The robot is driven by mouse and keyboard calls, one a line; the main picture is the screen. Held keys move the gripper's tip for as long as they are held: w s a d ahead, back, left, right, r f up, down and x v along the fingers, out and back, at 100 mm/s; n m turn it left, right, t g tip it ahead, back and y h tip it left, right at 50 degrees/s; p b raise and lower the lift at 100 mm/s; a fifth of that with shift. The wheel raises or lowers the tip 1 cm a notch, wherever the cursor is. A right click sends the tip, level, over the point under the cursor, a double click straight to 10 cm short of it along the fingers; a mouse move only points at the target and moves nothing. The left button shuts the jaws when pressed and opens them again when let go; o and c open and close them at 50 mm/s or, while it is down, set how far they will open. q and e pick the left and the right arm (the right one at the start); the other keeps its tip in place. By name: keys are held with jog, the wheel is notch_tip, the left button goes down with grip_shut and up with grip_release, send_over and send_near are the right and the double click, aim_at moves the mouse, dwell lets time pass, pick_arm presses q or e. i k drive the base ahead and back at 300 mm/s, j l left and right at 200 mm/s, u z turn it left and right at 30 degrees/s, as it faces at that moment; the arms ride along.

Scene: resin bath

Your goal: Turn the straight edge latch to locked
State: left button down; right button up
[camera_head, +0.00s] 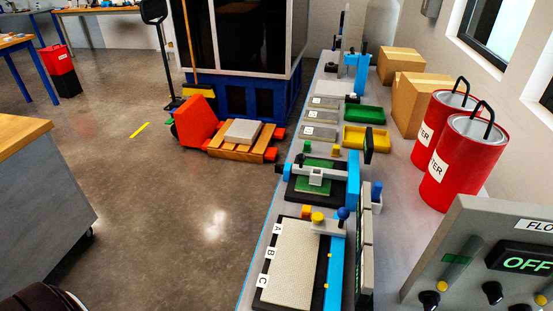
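A long worktop (262,285) runs away from me on the right side. At its near end is a pale dotted plate (295,262) with labels A, B and C along its left edge. A blue straight bar (336,262) with small yellow marks stands along the plate's right side. At the bar's far end is a light block with a yellow knob (318,217), an orange piece (306,211) and a blue ball knob (343,213). I cannot tell which of these is the latch or how it is set.
Two red canisters (460,165) and cardboard boxes (420,100) stand along the wall. A grey control panel (480,235) reading OFF is at the near right. Another blue-railed fixture (318,180) and green (365,114) and yellow trays (367,137) lie farther along. The floor left of the worktop is open.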

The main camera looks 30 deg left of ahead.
aim_at(278, 168)
jog(key=i+j, duration=0.1)
jog(key=j, duration=1.05)
jog(key=i+j, duration=0.15)
jog(key=j, duration=0.4)
jog(key=j+z, duration=0.1)
jog(key=z, duration=0.25)
jog(key=i+j+z, duration=0.1)
jog(key=z, duration=0.25)
